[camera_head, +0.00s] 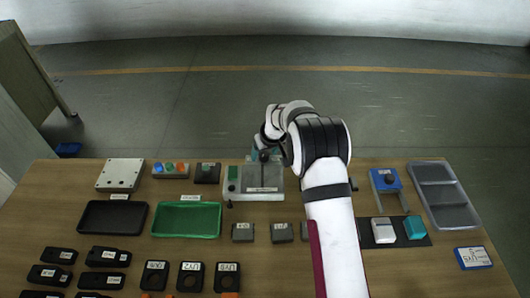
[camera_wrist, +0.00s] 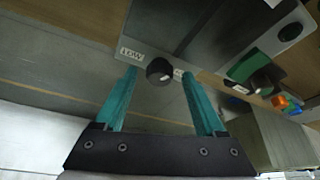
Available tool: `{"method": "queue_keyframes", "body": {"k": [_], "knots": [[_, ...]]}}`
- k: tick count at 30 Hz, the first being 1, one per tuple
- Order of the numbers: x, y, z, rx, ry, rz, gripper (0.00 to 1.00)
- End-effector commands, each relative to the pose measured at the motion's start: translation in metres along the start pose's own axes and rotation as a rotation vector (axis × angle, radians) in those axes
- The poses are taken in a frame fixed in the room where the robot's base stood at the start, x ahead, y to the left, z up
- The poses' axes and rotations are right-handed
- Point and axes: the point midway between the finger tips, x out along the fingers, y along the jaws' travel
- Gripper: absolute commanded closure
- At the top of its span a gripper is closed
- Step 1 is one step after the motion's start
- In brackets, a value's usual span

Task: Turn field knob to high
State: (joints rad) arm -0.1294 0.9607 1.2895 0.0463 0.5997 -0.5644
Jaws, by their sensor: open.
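The field knob (camera_wrist: 158,71) is a dark round knob on the edge of a grey machine (camera_wrist: 190,30). A white label reading LOW (camera_wrist: 130,54) is on one side of it; a second label (camera_wrist: 178,73) on its other side is partly hidden and unreadable. My gripper (camera_wrist: 159,76) is open, with one teal finger on each side of the knob and gaps to both. I cannot tell whether the fingertips reach its depth. In the head view the machine (camera_head: 262,195) stands at the table's back middle, with my gripper (camera_head: 259,153) at its far edge, largely hidden by my wrist.
A green tray (camera_head: 187,233) and a black tray (camera_head: 112,232) lie left of the machine. A button box (camera_head: 170,170) and grey box (camera_head: 120,175) stand behind them. A blue device (camera_head: 386,179) and grey compartment tray (camera_head: 443,212) are to the right.

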Motion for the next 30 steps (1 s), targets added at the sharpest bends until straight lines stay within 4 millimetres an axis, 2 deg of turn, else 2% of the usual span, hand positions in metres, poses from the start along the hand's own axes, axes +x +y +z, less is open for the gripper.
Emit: {"method": "queue_keyframes", "body": {"k": [4, 16, 24, 30], "knots": [[-0.0002, 0.0, 0.0, 0.0, 0.0, 0.0, 0.28], [-0.0005, -0.0002, 0.0001, 0.0, -0.001, 0.0, 1.0], [-0.0006, -0.0008, 0.0001, 0.012, -0.001, 0.006, 1.0], [-0.0004, -0.0017, 0.0004, 0.092, -0.003, 0.039, 1.0]]}}
